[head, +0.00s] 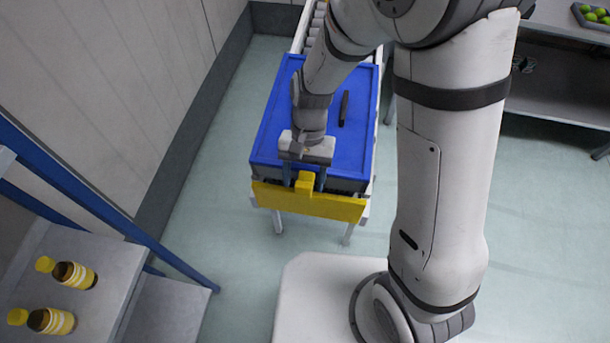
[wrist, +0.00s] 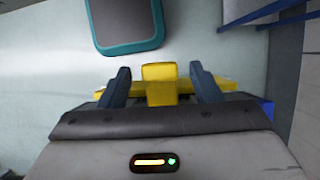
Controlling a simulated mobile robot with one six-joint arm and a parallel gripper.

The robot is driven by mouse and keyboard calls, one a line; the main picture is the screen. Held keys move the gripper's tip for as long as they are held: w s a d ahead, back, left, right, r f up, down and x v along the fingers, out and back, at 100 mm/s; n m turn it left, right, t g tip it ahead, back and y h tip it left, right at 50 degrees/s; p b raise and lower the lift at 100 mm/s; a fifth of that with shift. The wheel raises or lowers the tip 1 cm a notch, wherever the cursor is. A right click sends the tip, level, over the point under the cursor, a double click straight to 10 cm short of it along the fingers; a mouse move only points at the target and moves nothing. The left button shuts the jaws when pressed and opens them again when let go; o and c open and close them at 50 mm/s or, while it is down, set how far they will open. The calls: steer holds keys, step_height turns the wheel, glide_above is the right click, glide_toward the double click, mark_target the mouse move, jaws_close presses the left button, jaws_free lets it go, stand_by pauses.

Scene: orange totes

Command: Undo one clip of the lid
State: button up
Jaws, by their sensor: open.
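The blue lid (head: 270,140) covers a tote at the near end of a roller conveyor, with a dark handle (head: 343,108) on top. A yellow clip (head: 305,183) stands at the middle of the lid's near edge, above a yellow bar (head: 335,207). My gripper (head: 305,180) points down over this near edge. It is open, one finger on each side of the clip. In the wrist view the clip (wrist: 160,88) sits between the two fingers, with a visible gap on both sides. The tote's walls are mostly hidden.
A grey shelf (head: 95,255) with two yellow-labelled bottles (head: 75,275) stands at the lower left, with a blue frame (head: 110,215). A tray of green fruit (head: 594,14) is at the top right. The floor left of the conveyor is clear.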

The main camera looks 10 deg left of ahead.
steer(key=shift+s+f, duration=0.1)
steer(key=shift+f, duration=0.1)
steer(key=shift+c, duration=0.2)
steer(key=c, duration=1)
steer(key=shift+o, duration=0.2)
steer(key=shift+r, duration=0.1)
steer(key=shift+w+r+g+p, duration=0.2)
steer(key=shift+w+g+p, duration=0.15)
steer(key=shift+g, duration=0.25)
steer(key=shift+w+r+g+p, duration=0.2)
steer(key=shift+g+p, duration=0.2)
steer(key=shift+g, duration=0.2)
steer(key=shift+w+d+r+g+p, duration=0.1)
steer(key=shift+w+g+p, duration=0.25)
steer(key=shift+g, duration=0.5)
steer(key=shift+w+r+g+p, duration=0.1)
steer(key=shift+w+g+p, duration=0.2)
steer(key=shift+g, duration=0.55)
